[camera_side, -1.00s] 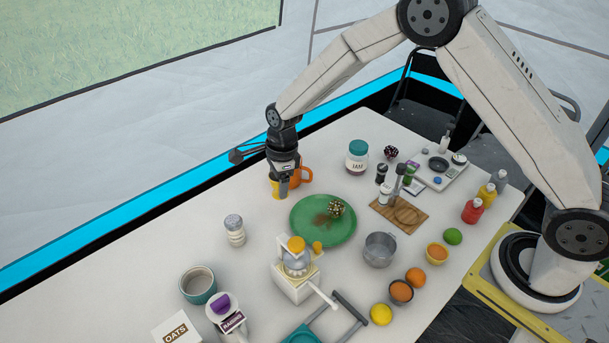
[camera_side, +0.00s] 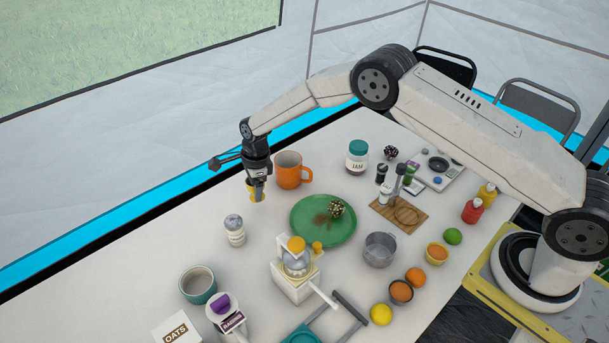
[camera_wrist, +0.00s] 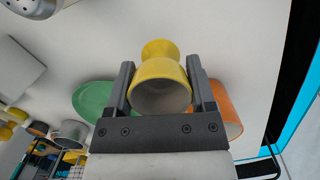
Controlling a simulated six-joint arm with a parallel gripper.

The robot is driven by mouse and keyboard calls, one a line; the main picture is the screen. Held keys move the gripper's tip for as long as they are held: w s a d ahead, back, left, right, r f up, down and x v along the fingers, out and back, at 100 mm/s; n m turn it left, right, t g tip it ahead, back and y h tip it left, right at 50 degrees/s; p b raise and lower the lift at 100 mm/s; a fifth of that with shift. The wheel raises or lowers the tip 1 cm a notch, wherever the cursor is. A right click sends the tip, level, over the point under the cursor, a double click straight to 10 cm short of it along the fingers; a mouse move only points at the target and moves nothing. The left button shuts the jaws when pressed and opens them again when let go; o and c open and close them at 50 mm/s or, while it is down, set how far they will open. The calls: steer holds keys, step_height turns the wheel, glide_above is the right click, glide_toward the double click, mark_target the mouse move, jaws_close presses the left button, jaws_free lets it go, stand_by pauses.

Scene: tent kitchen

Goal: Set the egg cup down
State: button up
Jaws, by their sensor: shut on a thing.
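My gripper (camera_side: 258,190) is shut on a yellow egg cup (camera_side: 252,194), left of the orange mug in the side view. In the wrist view the egg cup (camera_wrist: 160,78) sits between the two fingers (camera_wrist: 160,90), its pale hollow facing the camera and its narrower foot pointing away. In the side view my fingers partly cover the cup. I cannot tell whether its foot touches the table (camera_side: 190,245).
The orange mug (camera_side: 290,170) stands close on the right. A shaker (camera_side: 234,230) stands in front of the cup, and a green plate (camera_side: 310,234) lies to the lower right. The table between cup and shaker is bare, and its far edge is nearby.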

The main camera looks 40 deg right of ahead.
mark_target(253, 196)
steer(key=shift+w+f, duration=0.35)
steer(key=shift+f, duration=0.05)
steer(key=shift+a+f, duration=0.1)
steer(key=shift+w+f, duration=0.15)
steer(key=shift+f, duration=1.5)
steer(key=shift+f, duration=0.1)
steer(key=o, duration=1.2)
steer(key=shift+s+d+r, duration=0.1)
steer(key=shift+d+r, duration=0.15)
steer(key=shift+r, duration=1.75)
steer(key=shift+s+d+r, duration=0.1)
steer(key=shift+d+r, duration=0.1)
steer(key=shift+r, duration=1.85)
steer(key=shift+d+r, duration=0.25)
steer(key=shift+r, duration=1.75)
